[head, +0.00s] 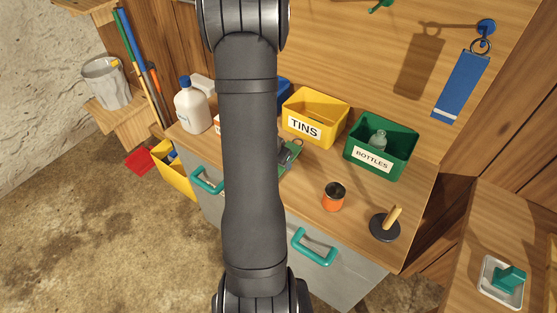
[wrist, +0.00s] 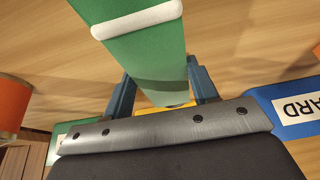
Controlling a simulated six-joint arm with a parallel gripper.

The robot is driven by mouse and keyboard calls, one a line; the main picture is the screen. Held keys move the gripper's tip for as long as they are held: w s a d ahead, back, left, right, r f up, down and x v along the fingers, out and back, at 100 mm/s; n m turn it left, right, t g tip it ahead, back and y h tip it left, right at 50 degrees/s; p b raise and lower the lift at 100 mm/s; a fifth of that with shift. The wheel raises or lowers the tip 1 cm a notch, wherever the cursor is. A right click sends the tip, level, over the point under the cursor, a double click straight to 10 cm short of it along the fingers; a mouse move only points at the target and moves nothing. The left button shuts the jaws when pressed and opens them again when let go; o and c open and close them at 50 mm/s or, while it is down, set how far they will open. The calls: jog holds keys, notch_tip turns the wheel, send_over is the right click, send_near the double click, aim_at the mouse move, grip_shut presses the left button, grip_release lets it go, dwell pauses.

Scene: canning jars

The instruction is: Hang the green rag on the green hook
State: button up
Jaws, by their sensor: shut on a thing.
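The green rag (head: 289,160) shows in the head view beside my arm, above the worktop, with a ring at its top; my arm hides part of it. In the wrist view the green rag (wrist: 150,55) has a white stripe and runs between the two blue fingers of my gripper (wrist: 162,78), which is shut on it. In the head view my gripper is mostly hidden behind my arm. The green hook (head: 379,7) is on the wooden back panel at the top edge of the head view, up and right of the rag. The hook is empty.
A blue rag (head: 461,87) hangs from a blue hook (head: 486,27) at right. A yellow TINS bin (head: 316,107) and green BOTTLES bin (head: 390,140) stand below the panel. An orange jar (head: 333,199) and a black stand with a wooden handle (head: 385,227) are on the worktop.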

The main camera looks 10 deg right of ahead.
jog(key=shift+f, duration=0.2)
jog(key=o, duration=1)
jog(key=shift+c, duration=0.2)
jog(key=shift+r, duration=0.15)
jog(key=v, duration=1.7)
jog(key=shift+w+r, duration=0.15)
jog(key=shift+w, duration=0.05)
jog(key=x, duration=1.7)
jog(key=shift+s, duration=0.25)
